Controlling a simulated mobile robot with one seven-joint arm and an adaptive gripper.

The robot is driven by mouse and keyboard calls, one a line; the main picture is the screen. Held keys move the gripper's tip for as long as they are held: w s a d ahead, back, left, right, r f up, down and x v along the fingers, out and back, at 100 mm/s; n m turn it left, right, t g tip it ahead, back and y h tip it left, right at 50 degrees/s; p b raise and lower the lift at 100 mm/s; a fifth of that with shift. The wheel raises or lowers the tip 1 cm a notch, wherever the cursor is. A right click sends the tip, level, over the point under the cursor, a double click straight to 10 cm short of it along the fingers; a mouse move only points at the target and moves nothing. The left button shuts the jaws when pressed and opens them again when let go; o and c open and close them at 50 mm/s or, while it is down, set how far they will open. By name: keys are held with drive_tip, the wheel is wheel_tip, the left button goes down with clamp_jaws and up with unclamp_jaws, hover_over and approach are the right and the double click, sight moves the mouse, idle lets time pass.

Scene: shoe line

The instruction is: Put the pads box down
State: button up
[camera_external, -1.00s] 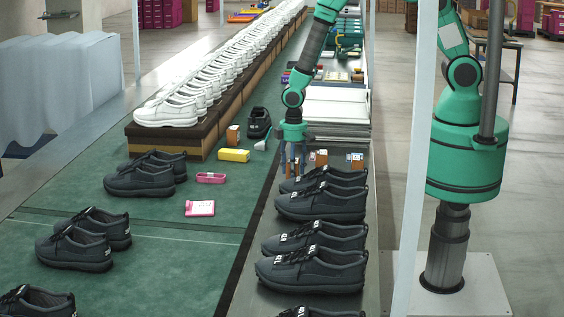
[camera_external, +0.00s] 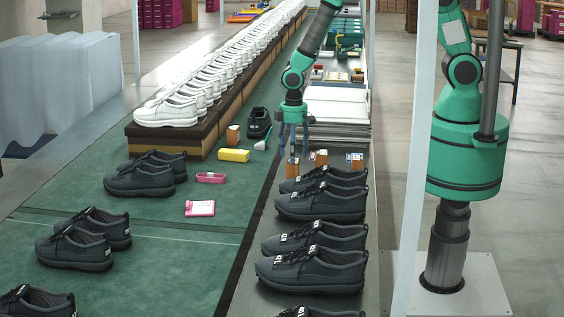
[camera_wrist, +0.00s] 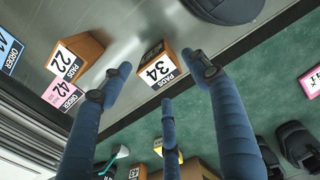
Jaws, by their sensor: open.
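The pads box marked 34 (camera_wrist: 158,68), brown with a white label, stands on the grey metal strip beside the green belt. In the external view it is the small brown box (camera_external: 292,168) behind the black shoes. My gripper (camera_external: 295,151) is above it, with its blue fingers spread and apart from the box. In the wrist view the open gripper (camera_wrist: 157,80) shows the box beyond and between its fingertips, with nothing held. A second pads box marked 22 (camera_wrist: 80,52) stands to the left on the same strip.
Black shoes (camera_external: 322,200) line the strip in front. White stacked sheets (camera_external: 337,108) lie behind. A yellow box (camera_external: 234,155) and pink items (camera_external: 200,208) lie on the green belt.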

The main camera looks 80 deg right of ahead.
drive_tip(key=shift+r, duration=2.8)
drive_tip(key=shift+r, duration=0.1)
drive_tip(key=shift+r, duration=0.3)
drive_tip(key=s+r+t, duration=0.1)
drive_tip(key=s+r, duration=0.4)
drive_tip(key=r, duration=1)
drive_tip(key=s+r+t, duration=0.2)
drive_tip(key=s+r, duration=0.2)
drive_tip(key=r, duration=1)
drive_tip(key=s+r+t, duration=0.1)
drive_tip(key=s+r, duration=0.6)
drive_tip(key=s, duration=0.3)
drive_tip(key=s+r+t, duration=0.1)
drive_tip(key=s+r, duration=0.5)
drive_tip(key=s, duration=0.5)
drive_tip(key=shift+r+m+t, duration=0.3)
drive_tip(key=shift+r+m, duration=0.05)
drive_tip(key=shift+m, duration=0.05)
